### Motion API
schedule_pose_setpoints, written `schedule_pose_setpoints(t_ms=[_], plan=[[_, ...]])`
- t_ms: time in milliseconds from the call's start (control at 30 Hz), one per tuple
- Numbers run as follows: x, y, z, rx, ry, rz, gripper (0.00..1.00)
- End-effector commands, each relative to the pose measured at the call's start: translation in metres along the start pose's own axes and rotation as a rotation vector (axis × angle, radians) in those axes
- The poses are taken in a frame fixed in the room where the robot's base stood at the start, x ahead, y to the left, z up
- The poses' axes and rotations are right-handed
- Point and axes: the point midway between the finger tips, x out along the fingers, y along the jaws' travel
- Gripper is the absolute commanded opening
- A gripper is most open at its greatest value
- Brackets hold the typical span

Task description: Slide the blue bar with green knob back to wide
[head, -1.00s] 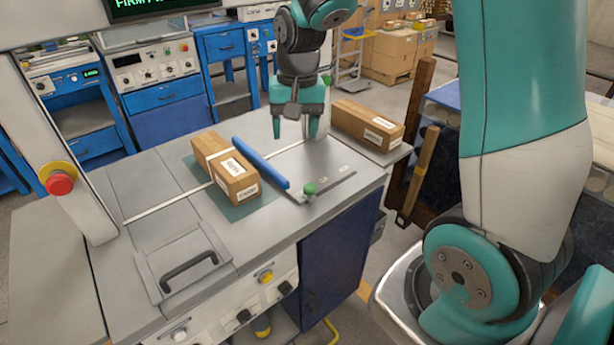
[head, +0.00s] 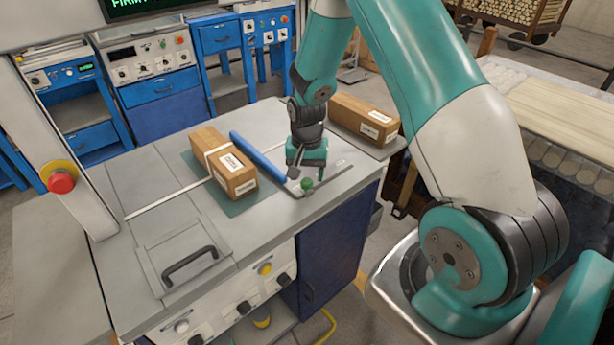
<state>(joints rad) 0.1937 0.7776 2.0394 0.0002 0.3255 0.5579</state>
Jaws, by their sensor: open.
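The blue bar (head: 257,156) lies on the grey bench top, to the right of a cardboard box, with a narrow gap at the near end. Its green knob (head: 307,184) sits at the bar's near right end, beside a flat metal scale plate (head: 334,176) with small labels too small to read.
The cardboard box (head: 222,164) rests on a green mat (head: 238,207). Another box (head: 362,118) lies on a side shelf to the right. A hatch with a black handle (head: 190,264) and a red button (head: 60,183) are on the left.

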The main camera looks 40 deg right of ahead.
Motion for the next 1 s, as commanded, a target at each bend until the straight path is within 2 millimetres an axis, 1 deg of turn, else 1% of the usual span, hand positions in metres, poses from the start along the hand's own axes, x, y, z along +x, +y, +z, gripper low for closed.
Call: schedule_pose_setpoints(t_ms=[33, 100, 200, 500, 533, 567, 600, 667, 700, 767, 800, 1000], plan=[[0.007, 0.0, 0.0, 0.0, -0.002, 0.001, 0.6], [0.014, 0.0, 0.0, 0.0, -0.002, 0.001, 0.6], [0.019, 0.0, 0.0, 0.0, 0.0, 0.0, 0.6], [0.022, 0.0, 0.0, 0.0, 0.001, -0.001, 0.6], [0.022, 0.0, 0.0, 0.0, 0.001, -0.001, 0.56], [0.022, 0.0, 0.0, 0.0, 0.001, -0.001, 0.49], [0.022, 0.0, 0.0, 0.0, 0.001, -0.001, 0.4], [0.022, 0.0, 0.0, 0.0, 0.001, -0.001, 0.26], [0.022, 0.0, 0.0, 0.0, 0.001, -0.001, 0.17], [0.021, 0.0, 0.0, 0.0, 0.001, -0.001, 0.03], [0.021, 0.0, 0.0, 0.0, 0.001, -0.001, 0.0], [0.022, -0.003, -0.002, -0.012, 0.001, -0.001, 0.0]])
